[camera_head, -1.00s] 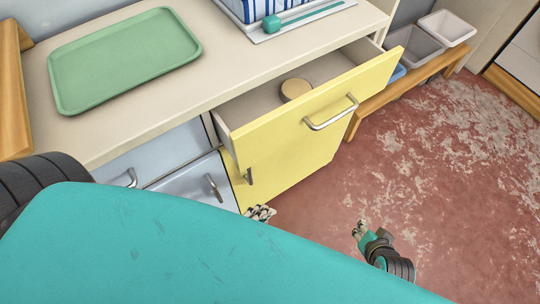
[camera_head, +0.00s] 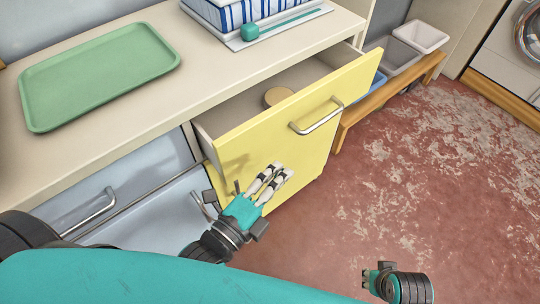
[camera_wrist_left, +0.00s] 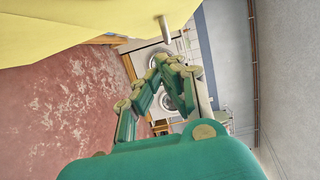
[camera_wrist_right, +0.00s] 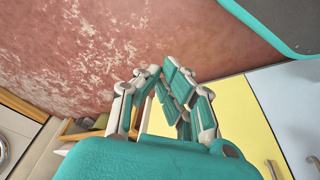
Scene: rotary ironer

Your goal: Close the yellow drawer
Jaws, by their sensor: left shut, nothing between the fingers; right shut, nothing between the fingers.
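The yellow drawer (camera_head: 270,125) stands pulled out from under the counter, with a metal bar handle (camera_head: 317,117) on its front. A round tan object (camera_head: 277,96) lies inside it. My left gripper (camera_head: 275,174) is shut and empty, in front of the yellow front, below and left of the bar handle; I cannot tell whether it touches. In the left wrist view the yellow surface (camera_wrist_left: 80,22) fills the top left beside the shut fingers (camera_wrist_left: 165,65). My right gripper (camera_head: 368,280) is low over the floor, away from the drawer; its shut fingers (camera_wrist_right: 168,75) show in the right wrist view.
A green tray (camera_head: 100,72) and blue-striped items (camera_head: 250,10) lie on the counter (camera_head: 100,133). Grey-blue fronts with handles (camera_head: 95,212) are left of the drawer. A wooden bench (camera_head: 390,92) with bins (camera_head: 420,36) is at right. The red floor (camera_head: 440,170) is open.

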